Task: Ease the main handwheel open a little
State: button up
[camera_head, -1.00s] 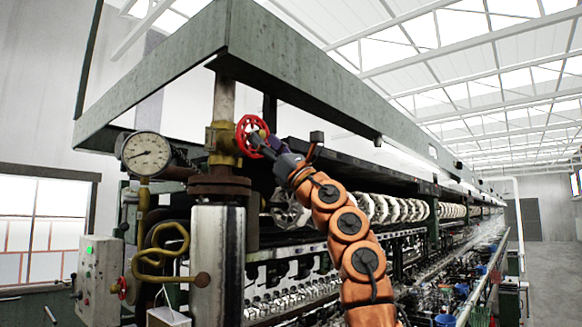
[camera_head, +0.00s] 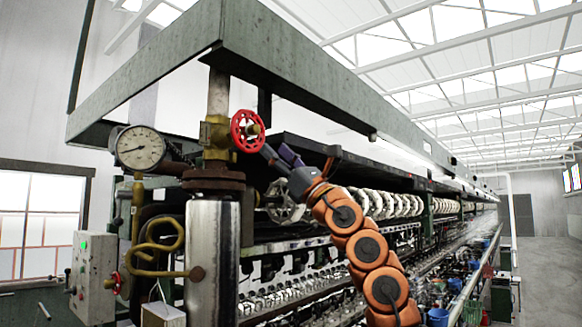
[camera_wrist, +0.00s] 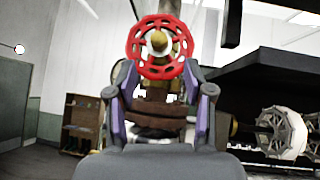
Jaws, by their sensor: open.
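The main handwheel (camera_head: 236,131) is red and spoked, on a brass valve (camera_head: 215,133) in the upright steam pipe. My gripper (camera_head: 267,152) is just right of the wheel and slightly below it, apart from it as far as I can tell. In the wrist view the red handwheel (camera_wrist: 142,48) faces me, its hub in the upper middle. My gripper (camera_wrist: 160,85) shows there with its two purple-padded fingers spread wide and nothing held between them. The wheel's lower rim shows between and above the fingertips.
A pressure gauge (camera_head: 140,148) is left of the valve. A grey control box (camera_head: 93,277) stands lower left, with a small red handwheel (camera_head: 116,283) beside it. A green steel frame (camera_head: 290,62) overhangs the valve. White reels (camera_head: 370,203) run along the machine at right.

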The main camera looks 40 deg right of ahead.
jog(key=shift+v, duration=2.25)
